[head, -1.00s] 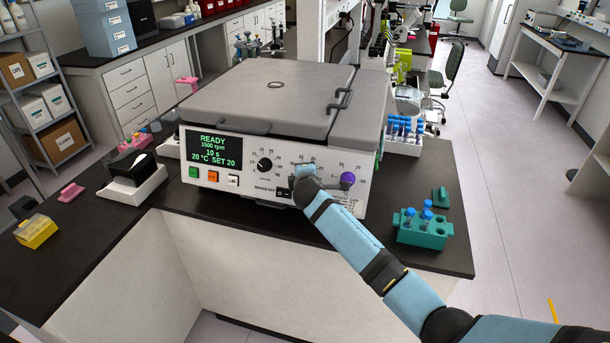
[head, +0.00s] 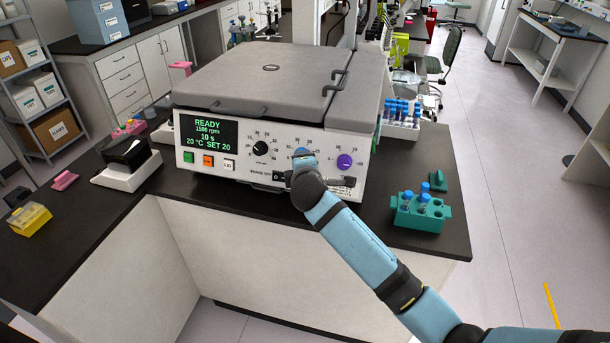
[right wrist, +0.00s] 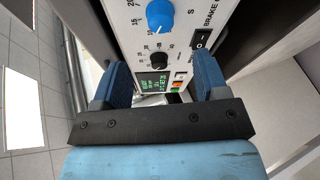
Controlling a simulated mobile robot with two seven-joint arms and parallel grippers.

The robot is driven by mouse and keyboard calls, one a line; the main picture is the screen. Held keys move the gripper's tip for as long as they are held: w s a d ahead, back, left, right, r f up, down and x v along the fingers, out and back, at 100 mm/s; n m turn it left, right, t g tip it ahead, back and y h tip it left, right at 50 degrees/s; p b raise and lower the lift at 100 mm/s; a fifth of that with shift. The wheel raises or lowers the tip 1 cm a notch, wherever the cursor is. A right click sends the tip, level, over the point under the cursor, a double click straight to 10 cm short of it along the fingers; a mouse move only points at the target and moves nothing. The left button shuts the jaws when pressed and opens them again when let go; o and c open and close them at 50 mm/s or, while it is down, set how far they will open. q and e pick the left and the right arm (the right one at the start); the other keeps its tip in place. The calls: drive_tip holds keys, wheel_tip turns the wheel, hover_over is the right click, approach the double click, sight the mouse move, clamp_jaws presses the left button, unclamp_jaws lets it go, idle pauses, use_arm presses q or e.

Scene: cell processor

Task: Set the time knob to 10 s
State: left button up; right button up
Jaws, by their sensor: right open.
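The blue time knob (head: 302,154) is on the front panel of the grey-lidded cell processor (head: 240,120), partly behind my right arm in the head view. The panel display (head: 209,134) reads READY, 1500 rpm, 10 s, 20 °C SET 20. In the right wrist view the blue knob (right wrist: 160,16), marked S, is near the top edge, beyond the fingertips. My right gripper (right wrist: 161,72) is open and empty, with blue fingers apart and clear of the knob. In the head view its fingers are largely hidden by my wrist. My left gripper is not in view.
A black knob (head: 260,148) and a purple knob (head: 345,161) flank the blue one. Below are green, orange and white buttons and a brake switch (head: 279,176). A teal tube rack (head: 420,213) stands to the right on the dark bench (head: 450,236). A yellow box (head: 31,219) is far left.

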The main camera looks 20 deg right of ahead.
drive_tip(key=v, duration=0.3)
drive_tip(key=shift+s+r, duration=0.1)
drive_tip(key=shift+s, duration=0.2)
